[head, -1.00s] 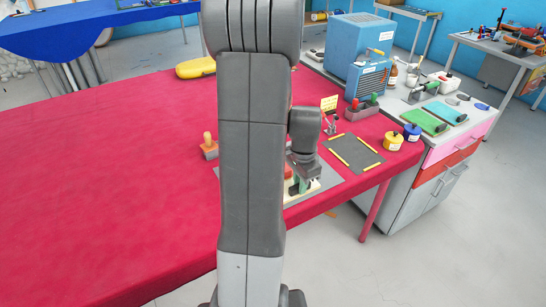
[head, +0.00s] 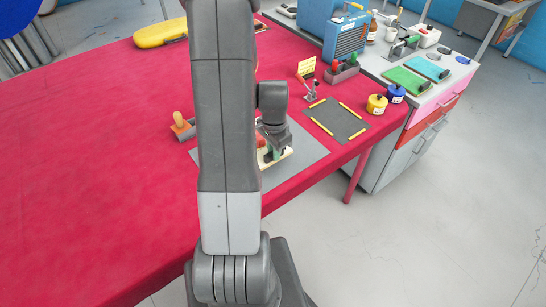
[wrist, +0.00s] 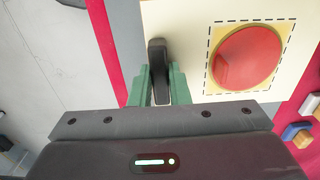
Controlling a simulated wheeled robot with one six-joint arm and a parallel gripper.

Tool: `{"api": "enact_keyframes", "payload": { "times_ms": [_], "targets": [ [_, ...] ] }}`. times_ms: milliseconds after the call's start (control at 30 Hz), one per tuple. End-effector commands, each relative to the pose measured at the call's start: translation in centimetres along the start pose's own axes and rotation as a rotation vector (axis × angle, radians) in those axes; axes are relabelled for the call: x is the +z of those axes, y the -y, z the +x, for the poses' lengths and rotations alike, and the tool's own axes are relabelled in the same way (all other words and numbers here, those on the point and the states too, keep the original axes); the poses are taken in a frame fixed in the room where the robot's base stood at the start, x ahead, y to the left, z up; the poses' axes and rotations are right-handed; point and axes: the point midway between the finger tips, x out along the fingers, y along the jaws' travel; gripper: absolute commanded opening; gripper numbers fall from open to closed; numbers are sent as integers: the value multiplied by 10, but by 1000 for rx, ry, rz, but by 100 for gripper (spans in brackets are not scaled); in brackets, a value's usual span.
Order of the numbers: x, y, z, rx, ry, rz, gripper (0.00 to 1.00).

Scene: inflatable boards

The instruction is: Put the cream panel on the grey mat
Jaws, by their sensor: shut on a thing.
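The cream panel (wrist: 185,25) fills much of the wrist view and carries a large red disc (wrist: 248,57) inside a dashed outline. A black upright part (wrist: 158,70) stands on it. My gripper (wrist: 158,88) has its green fingers shut on this black part of the panel. In the head view my gripper (head: 274,152) and a strip of the cream panel (head: 282,161) show beside my arm, which hides the rest. A plain grey sheet (head: 308,151) lies under that area; whether the panel touches it is unclear. A darker grey mat (head: 338,120) with yellow edge strips lies behind to the right.
The red table (head: 90,170) has wide free room at left. An orange-handled tool (head: 182,126) stands left of my arm. A small clamp (head: 310,88), a yellow pot (head: 377,103) and a blue pot (head: 396,93) stand near the darker mat. A blue machine (head: 335,35) stands behind.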

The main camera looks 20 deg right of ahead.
Motion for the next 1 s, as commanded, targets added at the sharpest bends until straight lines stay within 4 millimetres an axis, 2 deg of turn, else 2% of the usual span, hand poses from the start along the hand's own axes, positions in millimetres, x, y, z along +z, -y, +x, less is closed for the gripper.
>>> {"api": "enact_keyframes", "payload": {
  "times_ms": [300, 733, 767, 833, 867, 1000],
  "targets": [
    [1, -1, 35, 3, 2, 0, 0],
    [0, 0, 42, 0, 0, 0, 0],
    [0, -1, 41, 1, 1, 0, 20],
    [0, -1, 40, 1, 1, 0, 34],
    [0, -1, 40, 1, 1, 0, 38],
    [0, -1, 40, 1, 1, 0, 38]
  ]
}}
